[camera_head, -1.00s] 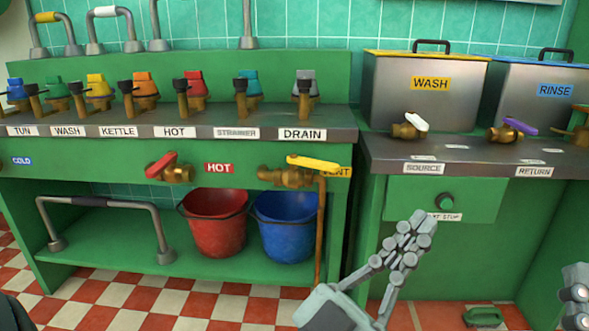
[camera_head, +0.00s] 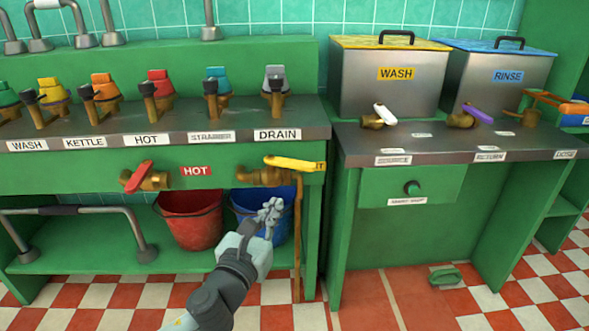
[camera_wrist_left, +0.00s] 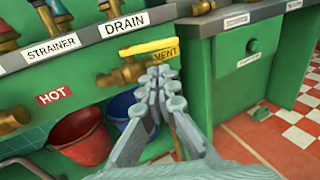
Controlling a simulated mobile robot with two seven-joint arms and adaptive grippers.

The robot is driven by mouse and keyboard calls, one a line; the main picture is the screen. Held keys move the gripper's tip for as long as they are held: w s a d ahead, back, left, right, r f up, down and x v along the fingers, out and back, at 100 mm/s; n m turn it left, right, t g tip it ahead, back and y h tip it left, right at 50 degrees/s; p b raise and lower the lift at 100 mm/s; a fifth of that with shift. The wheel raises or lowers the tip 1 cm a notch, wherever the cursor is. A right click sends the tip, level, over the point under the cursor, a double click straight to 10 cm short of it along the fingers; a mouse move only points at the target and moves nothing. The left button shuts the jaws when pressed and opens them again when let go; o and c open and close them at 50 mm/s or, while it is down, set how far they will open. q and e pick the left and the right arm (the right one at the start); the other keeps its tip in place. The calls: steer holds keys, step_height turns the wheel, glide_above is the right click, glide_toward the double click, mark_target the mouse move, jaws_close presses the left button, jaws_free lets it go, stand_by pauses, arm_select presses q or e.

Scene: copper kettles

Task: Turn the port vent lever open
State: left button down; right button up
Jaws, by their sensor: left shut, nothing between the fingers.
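The vent lever (camera_head: 295,163) is a yellow handle on a brass valve (camera_head: 258,177) on the green bench front, below the DRAIN label. It lies roughly level and points right, partly covering the VENT label. In the left wrist view the yellow lever (camera_wrist_left: 150,48) is just beyond my fingertips. My left gripper (camera_head: 270,205) is shut and empty, in front of the blue bucket and below the lever in the head view. In the left wrist view my left gripper (camera_wrist_left: 160,75) overlaps part of the valve. I see no clear contact. My right gripper is out of view.
A red-handled HOT valve (camera_head: 145,178) is to the left. A copper pipe (camera_head: 297,240) drops from the vent valve. A red bucket (camera_head: 190,220) and blue bucket (camera_head: 247,206) stand on the lower shelf. The WASH tank (camera_head: 388,95) stands right; tiled floor lies in front.

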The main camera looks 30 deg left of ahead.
arm_select(q)
glide_toward(304, 169)
steer(key=w, duration=0.1)
steer(key=w+a, duration=0.1)
steer(key=w, duration=0.1)
steer(key=w+a, duration=0.1)
steer(key=w, duration=0.1)
steer(key=shift+w, duration=0.1)
steer(key=shift+w+a, duration=0.15)
steer(key=shift+w, duration=0.55)
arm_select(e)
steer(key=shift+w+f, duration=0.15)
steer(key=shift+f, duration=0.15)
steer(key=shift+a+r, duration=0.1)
